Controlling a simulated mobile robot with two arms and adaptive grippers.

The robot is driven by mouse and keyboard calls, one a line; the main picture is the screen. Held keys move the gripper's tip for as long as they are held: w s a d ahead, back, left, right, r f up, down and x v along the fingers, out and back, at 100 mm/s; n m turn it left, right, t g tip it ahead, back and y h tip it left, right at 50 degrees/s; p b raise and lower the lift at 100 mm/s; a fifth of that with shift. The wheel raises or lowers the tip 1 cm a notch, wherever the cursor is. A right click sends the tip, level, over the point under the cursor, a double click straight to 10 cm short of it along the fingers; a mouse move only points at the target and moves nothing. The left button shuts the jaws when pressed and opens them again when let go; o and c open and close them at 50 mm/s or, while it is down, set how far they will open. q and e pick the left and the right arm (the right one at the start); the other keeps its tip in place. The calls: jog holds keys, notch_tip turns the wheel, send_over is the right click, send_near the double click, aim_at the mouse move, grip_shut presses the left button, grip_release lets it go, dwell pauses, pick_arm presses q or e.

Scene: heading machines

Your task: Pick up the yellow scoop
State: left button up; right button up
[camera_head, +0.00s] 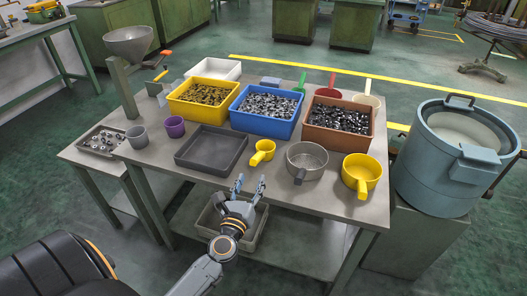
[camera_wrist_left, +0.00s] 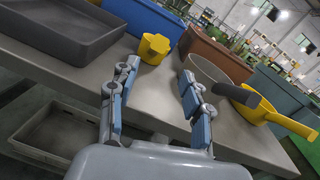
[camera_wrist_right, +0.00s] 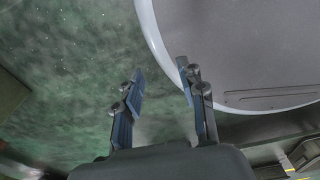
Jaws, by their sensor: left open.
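A small yellow scoop (camera_head: 264,150) stands on the grey table near its front edge, right of the dark grey tray. In the left wrist view the scoop (camera_wrist_left: 153,48) is ahead, just beyond the fingertips. A larger yellow pan with a handle (camera_head: 363,170) stands farther right on the table, and it also shows in the left wrist view (camera_wrist_left: 275,112). My left gripper (camera_head: 250,182) is open and empty at the table's front edge, short of the small scoop. My right gripper (camera_wrist_right: 161,72) is open and empty in its wrist view, over the green floor and beside a pale round rim.
The dark tray (camera_head: 212,148) lies left of the scoop, and a grey pan (camera_head: 307,160) stands right of it. Yellow (camera_head: 204,98), blue (camera_head: 265,110) and brown (camera_head: 338,122) bins of metal parts stand behind. A blue-grey drum (camera_head: 440,170) stands at the right.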

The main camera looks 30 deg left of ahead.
aim_at(259, 157)
pick_arm(q)
jog(key=x, duration=0.5)
jog(key=shift+w, duration=0.1)
jog(key=shift+w+a, duration=0.2)
jog(key=shift+w, duration=0.15)
jog(key=shift+w+a, duration=0.2)
jog(key=shift+w, duration=0.25)
jog(key=x, duration=0.3)
jog(key=shift+w+a+f, duration=0.15)
jog(key=shift+w+a, duration=0.3)
jog(key=shift+w, duration=0.3)
pick_arm(e)
jog(key=shift+a+r, duration=0.15)
jog(key=shift+r, duration=0.2)
pick_arm(q)
grip_shut()
pick_arm(e)
jog(key=shift+d, duration=0.4)
